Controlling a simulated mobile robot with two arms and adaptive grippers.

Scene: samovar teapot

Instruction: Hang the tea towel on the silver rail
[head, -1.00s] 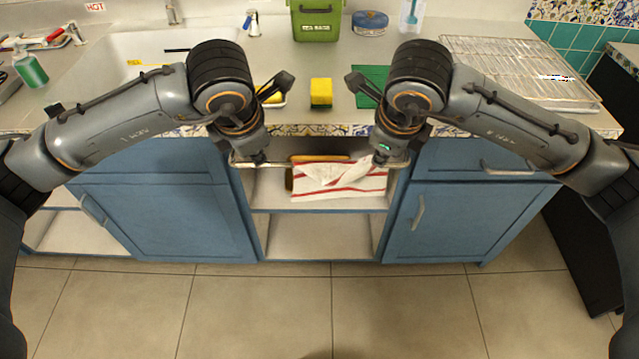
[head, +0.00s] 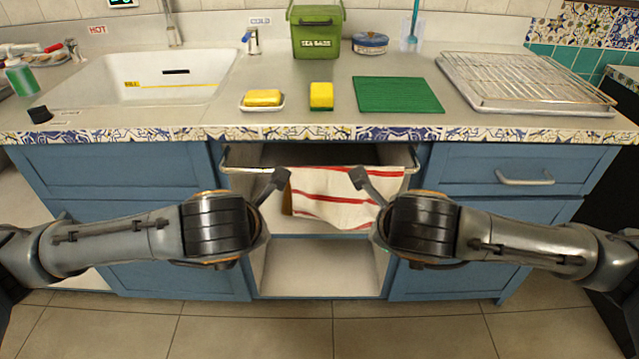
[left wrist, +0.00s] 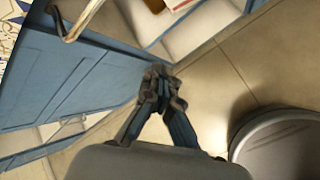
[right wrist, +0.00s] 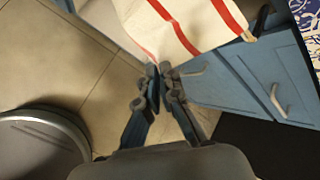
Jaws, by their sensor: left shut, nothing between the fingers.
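The white tea towel with red stripes (head: 330,205) hangs down from the silver rail (head: 250,171), covering most of its right half in the head view. Its lower right part passes behind my right wrist.
An open shelf (head: 320,268) lies below the rail between blue cabinets. Above, the counter holds a yellow sponge (head: 321,95), a soap dish (head: 262,106), a green mat (head: 398,94), a green bin (head: 316,35) and a wire rack (head: 525,75). The floor in front is clear.

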